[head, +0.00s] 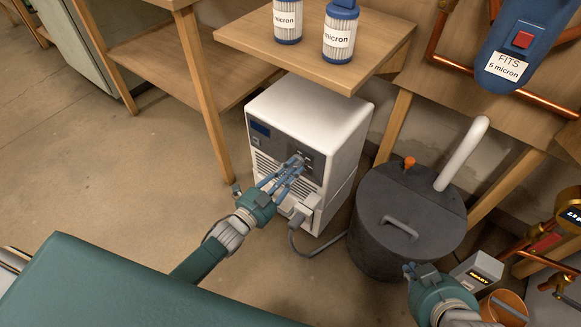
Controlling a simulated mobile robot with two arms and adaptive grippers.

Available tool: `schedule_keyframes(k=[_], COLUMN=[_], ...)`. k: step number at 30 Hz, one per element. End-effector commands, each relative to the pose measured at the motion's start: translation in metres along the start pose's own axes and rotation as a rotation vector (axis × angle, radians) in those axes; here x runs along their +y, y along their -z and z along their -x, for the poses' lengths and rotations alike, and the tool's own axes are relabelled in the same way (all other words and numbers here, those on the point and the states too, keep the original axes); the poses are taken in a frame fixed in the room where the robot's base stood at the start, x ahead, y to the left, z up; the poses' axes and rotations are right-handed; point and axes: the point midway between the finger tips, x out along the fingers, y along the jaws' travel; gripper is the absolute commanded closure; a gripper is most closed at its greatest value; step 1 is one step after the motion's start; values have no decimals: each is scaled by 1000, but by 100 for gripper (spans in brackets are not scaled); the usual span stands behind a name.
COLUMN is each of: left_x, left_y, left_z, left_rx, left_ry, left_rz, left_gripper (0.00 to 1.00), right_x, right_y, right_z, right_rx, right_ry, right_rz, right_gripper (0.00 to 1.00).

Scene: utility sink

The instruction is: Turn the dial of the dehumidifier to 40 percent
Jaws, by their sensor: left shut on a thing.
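The white dehumidifier (325,110) stands on the floor under a wooden shelf. Its dark front panel (262,140) carries a small blue display (260,128) and pale markings near the dial. My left gripper (292,170) reaches up to this panel and its blue fingers are shut on the dial. The fingers hide most of the dial, and the markings are too small to read, so I cannot tell its setting. My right gripper (411,270) is at the lower right, in front of the dark tank and away from the dehumidifier. Its fingers are foreshortened.
A dark round tank (415,215) with a white pipe (462,153) stands right of the dehumidifier. A grey cable (318,250) runs toward it. Two filter cartridges (340,30) stand on the wooden shelf (310,50) above.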

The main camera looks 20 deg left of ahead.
Motion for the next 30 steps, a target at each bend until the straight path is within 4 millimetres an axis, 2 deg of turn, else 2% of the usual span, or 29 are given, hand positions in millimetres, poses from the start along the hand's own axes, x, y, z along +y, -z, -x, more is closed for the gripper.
schedule_keyframes(k=[6, 14, 21, 30], left_x=[-1, -1, -1, -1], left_y=[1, 2, 3, 3], left_z=[1, 0, 1, 1], left_rx=[-3, -3, -3, -4], left_ry=[-2, -2, -2, -2], left_rz=[205, 450, 664, 855], left_gripper=[100, 100, 100, 100], right_x=[6, 10, 10, 10], right_y=[-48, -96, -91, -89], right_z=[15, 38, 40, 43], right_rx=[-194, -387, -381, -380], right_ry=[-11, -19, -19, -19], right_rz=[-5, -12, -12, -12], right_gripper=[100, 100, 100, 100])
